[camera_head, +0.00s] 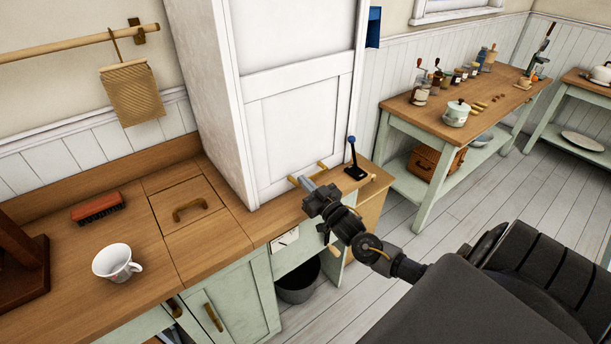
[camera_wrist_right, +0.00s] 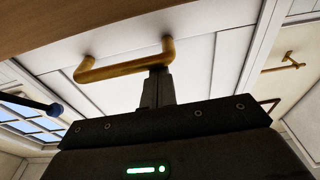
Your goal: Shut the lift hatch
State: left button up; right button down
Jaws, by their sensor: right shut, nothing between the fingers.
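The lift hatch (camera_head: 300,125) is the white panelled front of the tall white cabinet on the counter. Its lower edge is at or very close to the wooden worktop; I cannot tell whether a small gap is left. A brass bar handle (camera_head: 321,165) is fixed low on it; the right wrist view shows the hatch (camera_wrist_right: 205,65) and handle (camera_wrist_right: 120,68) close up. My right gripper (camera_head: 304,182) is shut and empty, its fingertips at the handle, near one end of the bar in the wrist view. Contact is unclear. My left gripper is not in view.
A black lever with a blue knob (camera_head: 352,143) stands on the worktop right of the hatch. A white cup (camera_head: 116,262), a red brush (camera_head: 98,208) and a small lid with a brass handle (camera_head: 190,208) are at left. A grey bin (camera_head: 298,285) stands below.

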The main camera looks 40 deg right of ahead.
jog(key=shift+a+f, duration=0.1)
jog(key=shift+f, duration=0.2)
jog(key=r+p, duration=0.4)
jog(key=r, duration=0.1)
jog(key=shift+w+r, duration=0.15)
jog(key=shift+w, duration=0.25)
jog(key=b, duration=0.4)
send_near(293, 158)
jog(key=s+f, duration=0.1)
jog(key=s, duration=0.3)
jog(key=shift+s+a, duration=0.2)
jog(key=shift+s, duration=0.7)
jog(key=shift+f, duration=0.1)
